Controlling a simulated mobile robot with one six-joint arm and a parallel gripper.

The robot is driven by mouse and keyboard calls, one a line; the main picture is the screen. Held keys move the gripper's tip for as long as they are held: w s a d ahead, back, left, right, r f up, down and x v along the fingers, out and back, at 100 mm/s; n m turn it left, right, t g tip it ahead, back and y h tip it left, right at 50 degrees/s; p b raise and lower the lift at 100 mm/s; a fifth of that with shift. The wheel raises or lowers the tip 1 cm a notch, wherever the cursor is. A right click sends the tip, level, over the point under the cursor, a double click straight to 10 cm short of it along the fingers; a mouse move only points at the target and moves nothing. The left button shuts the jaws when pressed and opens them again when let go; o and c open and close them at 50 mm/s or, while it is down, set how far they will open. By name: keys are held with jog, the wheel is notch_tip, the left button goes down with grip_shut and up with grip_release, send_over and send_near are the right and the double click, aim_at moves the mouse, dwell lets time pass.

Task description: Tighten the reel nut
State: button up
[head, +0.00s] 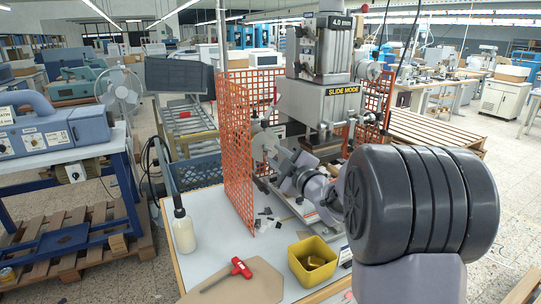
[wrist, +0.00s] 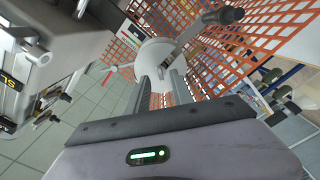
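In the wrist view, the two fingers of my gripper (wrist: 158,80) point at the middle of a white reel disc (wrist: 153,52). I cannot tell whether the fingers touch or clamp anything there. In the head view, the white disc (head: 264,145) is on the left side of the stamping machine (head: 318,102), beside the orange mesh guard. My gripper (head: 277,160) is close to it, partly lost among machine parts.
The orange mesh guard (head: 237,150) stands close on the left. A dark-ended rod (wrist: 222,17) sticks out beyond the disc. A yellow bin (head: 314,262), a red-handled tool (head: 240,268) and a white bottle (head: 184,232) are on the table (head: 215,222). Small dark scraps lie there.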

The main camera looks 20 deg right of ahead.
aim_at(267, 149)
jog(key=shift+w+a, duration=0.1)
jog(key=shift+w, duration=1.35)
jog(key=shift+c, duration=0.2)
grip_shut()
